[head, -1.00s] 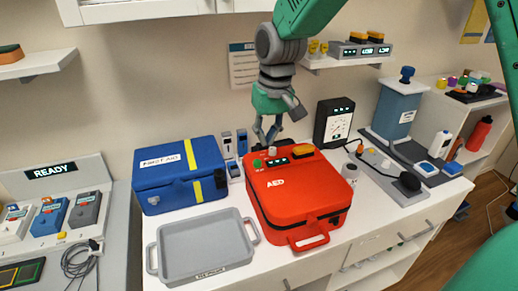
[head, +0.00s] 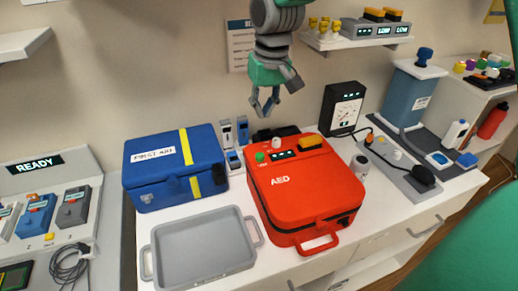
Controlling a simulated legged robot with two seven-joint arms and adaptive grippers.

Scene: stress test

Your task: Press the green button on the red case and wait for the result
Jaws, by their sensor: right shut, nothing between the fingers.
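The red case (head: 305,195), marked AED, sits closed on the white counter with its handle toward me. The green button (head: 260,157) is at the back left of its top, beside a white knob (head: 276,143), a small dark display (head: 284,155) and an orange-yellow part (head: 310,141). The display's characters are too small to read. My right gripper (head: 265,112) hangs above and behind the green button, pointing down, shut and empty. It appears clear of the case. My left gripper is not in view.
A blue first aid box (head: 165,172) and a grey tray (head: 200,250) stand left of the case. A white bottle (head: 360,166), a gauge box (head: 343,108) and a corded device (head: 400,165) stand right. A wall shelf (head: 350,43) is at upper right.

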